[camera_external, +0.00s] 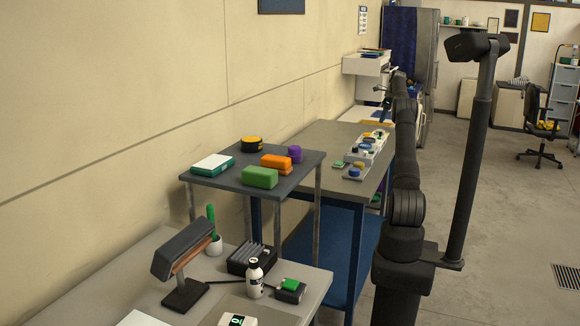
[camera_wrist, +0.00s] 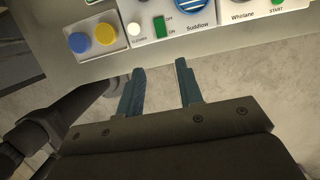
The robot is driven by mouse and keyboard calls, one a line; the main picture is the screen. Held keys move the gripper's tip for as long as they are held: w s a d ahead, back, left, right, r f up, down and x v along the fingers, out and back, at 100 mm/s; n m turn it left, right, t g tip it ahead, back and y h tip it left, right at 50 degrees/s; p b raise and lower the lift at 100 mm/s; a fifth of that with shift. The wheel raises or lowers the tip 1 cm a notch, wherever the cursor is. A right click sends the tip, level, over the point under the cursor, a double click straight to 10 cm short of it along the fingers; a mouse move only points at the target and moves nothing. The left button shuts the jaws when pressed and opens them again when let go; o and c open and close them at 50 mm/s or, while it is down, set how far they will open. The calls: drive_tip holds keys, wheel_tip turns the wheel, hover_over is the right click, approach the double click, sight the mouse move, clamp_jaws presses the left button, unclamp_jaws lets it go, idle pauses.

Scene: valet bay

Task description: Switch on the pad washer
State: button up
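A white control panel marked "Suddlow" (camera_wrist: 205,38) is at the top of the wrist view. It has a green rocker switch (camera_wrist: 159,27) beside the words OFF and ON, and a small white knob (camera_wrist: 133,29). Which way the rocker is tipped is unclear. The external view shows the panels small on the bench (camera_external: 330,142).
A grey box with a yellow and a blue button (camera_wrist: 92,38) is left of the Suddlow panel. A raised shelf (camera_external: 222,182) with coloured blocks stands nearer the external camera. Open floor lies right.

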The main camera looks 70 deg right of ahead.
drive_tip(key=shift+w+a+n, duration=0.1)
drive_tip(key=shift+w+n, duration=0.1)
drive_tip(key=shift+n, duration=0.2)
clamp_jaws()
drive_tip(key=w+a+f+n+g+h, duration=0.2)
drive_tip(key=w+a+n+g+h, duration=0.1)
drive_tip(key=n, duration=1.4)
drive_tip(key=shift+w+a+f+g, duration=0.2)
drive_tip(key=shift+w+g, duration=0.2)
drive_tip(key=shift+w, duration=0.4)
